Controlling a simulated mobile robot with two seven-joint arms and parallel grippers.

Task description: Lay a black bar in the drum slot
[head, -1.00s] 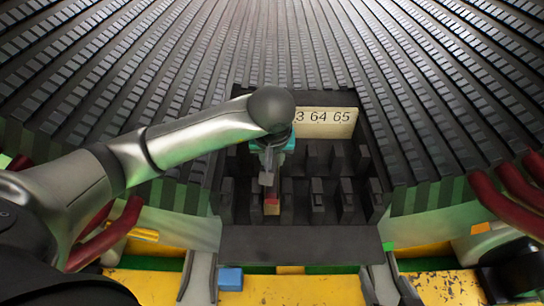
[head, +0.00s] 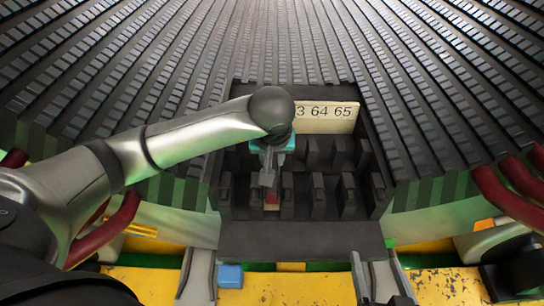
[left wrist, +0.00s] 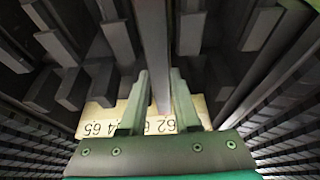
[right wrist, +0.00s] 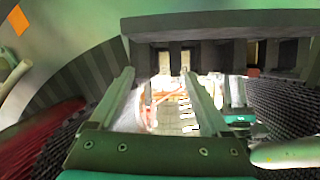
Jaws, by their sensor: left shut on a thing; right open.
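My left gripper (head: 268,178) reaches down from above into the dark recess at the near end of the drum (head: 120,75). In the left wrist view its fingers (left wrist: 160,80) are close together on a long black bar (left wrist: 155,40), which runs between them and away from the camera. A small red and tan piece (head: 271,203) shows just below the fingertips in the head view. I cannot tell how deep the bar sits in the drum slot.
A cream number plate (head: 325,117) reading 64 and 65 stands at the recess's back. Several black blocks (head: 318,195) line the recess. A dark ledge (head: 300,240) crosses its front. Red curved tubes (head: 510,205) flank the drum. A blue block (head: 230,277) lies below on yellow.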

